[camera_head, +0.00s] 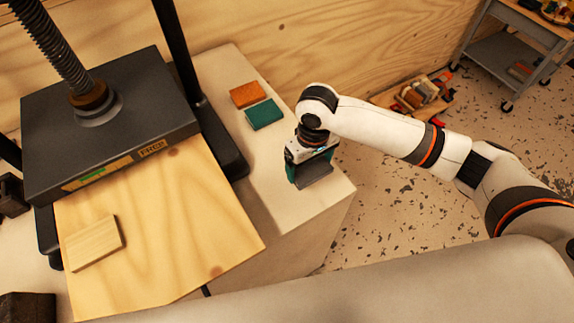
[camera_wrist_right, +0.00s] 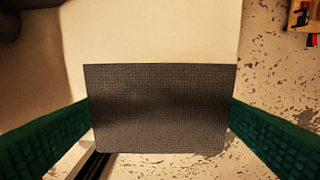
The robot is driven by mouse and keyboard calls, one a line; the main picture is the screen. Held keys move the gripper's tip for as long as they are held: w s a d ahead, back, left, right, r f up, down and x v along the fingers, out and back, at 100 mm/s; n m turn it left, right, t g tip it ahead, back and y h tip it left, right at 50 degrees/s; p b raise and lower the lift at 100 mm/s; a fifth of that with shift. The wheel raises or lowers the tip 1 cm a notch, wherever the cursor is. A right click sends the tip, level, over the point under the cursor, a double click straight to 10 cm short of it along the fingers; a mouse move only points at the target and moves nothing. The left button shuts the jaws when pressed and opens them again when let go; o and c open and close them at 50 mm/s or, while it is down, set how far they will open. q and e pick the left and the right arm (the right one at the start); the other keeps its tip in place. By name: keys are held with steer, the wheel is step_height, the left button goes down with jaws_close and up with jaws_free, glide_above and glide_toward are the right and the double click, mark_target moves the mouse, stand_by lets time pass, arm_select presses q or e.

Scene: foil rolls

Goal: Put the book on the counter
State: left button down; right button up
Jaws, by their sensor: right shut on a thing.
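A dark grey book (camera_head: 316,171) with a woven-looking cover is between the green fingers of my right gripper (camera_head: 308,160). In the right wrist view the book (camera_wrist_right: 160,108) fills the gap, with a finger at each side. The gripper is shut on it near the front right corner of the pale counter (camera_head: 222,72). The counter (camera_wrist_right: 155,30) shows beyond the book in the wrist view. Whether the book touches the counter is hard to tell. An orange book (camera_head: 248,94) and a green book (camera_head: 264,114) lie flat on the counter. My left gripper is out of view.
A black screw press (camera_head: 110,130) stands on the left over a wooden board (camera_head: 185,225). A light wood block (camera_head: 93,243) lies on the board. Right of the counter is speckled floor (camera_head: 375,215) with a wooden tray of items (camera_head: 412,97). A grey cart (camera_head: 508,55) stands far right.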

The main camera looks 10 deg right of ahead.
mark_target(308, 177)
step_height(308, 177, down, 2)
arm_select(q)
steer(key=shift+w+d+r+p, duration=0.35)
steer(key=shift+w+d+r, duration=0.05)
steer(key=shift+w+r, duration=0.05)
arm_select(e)
steer(key=shift+f, duration=1.95)
steer(key=shift+f, duration=0.1)
steer(key=o, duration=0.8)
steer(key=shift+c, duration=0.2)
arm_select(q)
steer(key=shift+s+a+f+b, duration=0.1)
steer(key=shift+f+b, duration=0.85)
arm_select(e)
step_height(308, 177, up, 12)
steer(key=shift+r, duration=0.15)
